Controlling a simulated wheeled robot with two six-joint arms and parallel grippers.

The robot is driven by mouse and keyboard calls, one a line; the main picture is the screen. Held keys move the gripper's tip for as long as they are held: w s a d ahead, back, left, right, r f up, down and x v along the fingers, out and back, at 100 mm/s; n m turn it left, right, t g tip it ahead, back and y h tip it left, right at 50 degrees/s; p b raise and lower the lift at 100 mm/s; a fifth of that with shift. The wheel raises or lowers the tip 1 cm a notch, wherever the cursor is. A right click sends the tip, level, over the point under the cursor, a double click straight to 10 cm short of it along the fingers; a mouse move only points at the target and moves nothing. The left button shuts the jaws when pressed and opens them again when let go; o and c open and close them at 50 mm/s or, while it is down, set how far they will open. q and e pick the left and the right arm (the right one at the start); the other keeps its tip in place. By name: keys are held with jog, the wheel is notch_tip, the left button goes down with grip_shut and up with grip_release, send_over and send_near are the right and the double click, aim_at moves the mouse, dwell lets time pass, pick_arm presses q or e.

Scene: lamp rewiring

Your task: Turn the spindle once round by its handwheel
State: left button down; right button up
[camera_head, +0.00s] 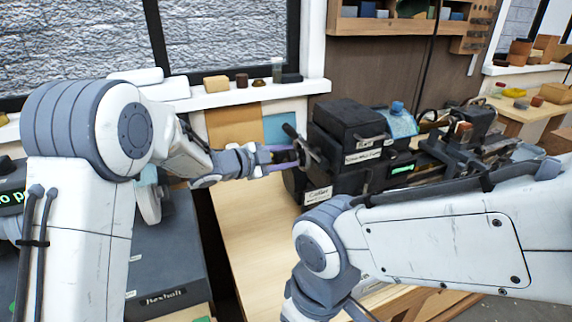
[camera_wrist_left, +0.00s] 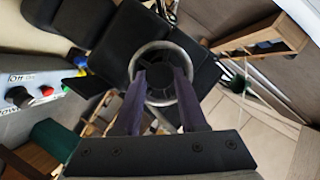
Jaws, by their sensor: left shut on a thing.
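The lathe (camera_head: 345,150) is a dark machine with a boxy headstock on the wooden bench. Its handwheel (camera_head: 303,152) is at the headstock's left end. In the left wrist view the handwheel (camera_wrist_left: 164,46) is a pale ring around a dark hub. My left gripper (camera_head: 290,156) reaches it from the left. Its two purple fingers are shut on the handwheel, and in the left wrist view the fingertips (camera_wrist_left: 160,72) lie across the ring on either side of the hub. The spindle itself is hidden inside the headstock. My right arm crosses the lower right; its gripper is out of the picture.
A control panel with coloured buttons (camera_wrist_left: 38,92) is at the left in the left wrist view. A dark cabinet (camera_head: 165,265) stands below my left arm. The bench top (camera_head: 245,225) left of the lathe is bare. A windowsill (camera_head: 240,96) with small items runs behind.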

dwell(0.3)
pick_arm(q)
jog(key=shift+c, duration=2.3)
grip_release()
jog(key=shift+s+a, duration=0.1)
jog(key=b+v, duration=0.2)
jog(key=v, duration=0.8)
jog(key=shift+s+a+f, duration=0.1)
